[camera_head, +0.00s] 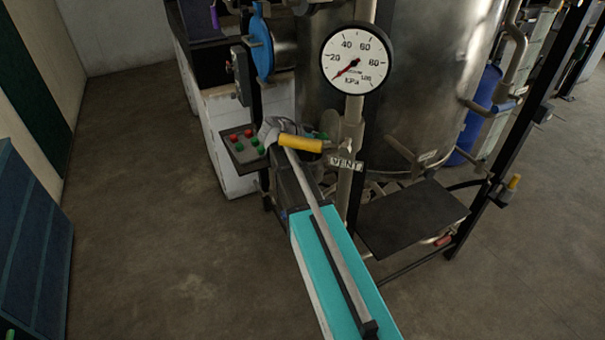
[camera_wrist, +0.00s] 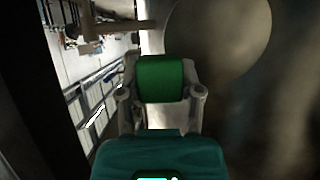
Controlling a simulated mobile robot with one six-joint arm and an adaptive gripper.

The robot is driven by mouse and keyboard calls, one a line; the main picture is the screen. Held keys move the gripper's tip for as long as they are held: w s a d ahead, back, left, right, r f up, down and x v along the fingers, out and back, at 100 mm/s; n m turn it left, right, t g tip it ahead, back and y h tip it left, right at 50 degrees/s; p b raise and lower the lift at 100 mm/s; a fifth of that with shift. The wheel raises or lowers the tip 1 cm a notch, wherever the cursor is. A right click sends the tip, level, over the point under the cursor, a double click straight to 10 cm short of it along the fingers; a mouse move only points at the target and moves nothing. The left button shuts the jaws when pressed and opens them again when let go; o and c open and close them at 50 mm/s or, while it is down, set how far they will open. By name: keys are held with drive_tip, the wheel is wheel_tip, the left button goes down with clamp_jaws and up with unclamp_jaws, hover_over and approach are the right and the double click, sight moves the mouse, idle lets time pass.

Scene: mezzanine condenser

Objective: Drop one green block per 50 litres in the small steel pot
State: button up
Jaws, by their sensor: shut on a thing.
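My gripper (camera_wrist: 160,82) is shut on a green block (camera_wrist: 160,78) in the wrist view. The block sits between both fingers. In the head view the gripper is hard to make out among the pipes. A dark tray (camera_head: 236,158) left of centre carries small red and green pieces; one green piece (camera_head: 255,141) lies at its right side. A round gauge (camera_head: 357,60) marked kPa stands in front of the steel tank (camera_head: 430,90); its needle points to the lower left, near the low end. I cannot make out a small steel pot in either view.
A yellow handle (camera_head: 300,143) sits by a pipe with a VENT label (camera_head: 345,163). A bare dark shelf (camera_head: 412,215) stands at the lower right of the pipe. A blue drum (camera_head: 475,125) stands behind. The floor (camera_head: 150,200) on the left is clear.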

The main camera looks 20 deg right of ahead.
drive_tip(key=w+f+b, duration=0.2)
drive_tip(key=w, duration=0.5)
drive_tip(key=shift+f, duration=0.4)
drive_tip(key=shift+w+d+f+b, duration=0.1)
drive_tip(key=shift+f+b, duration=0.05)
drive_tip(key=shift+b, duration=0.2)
drive_tip(key=shift+f+b, duration=2.85)
drive_tip(key=o, duration=1.2)
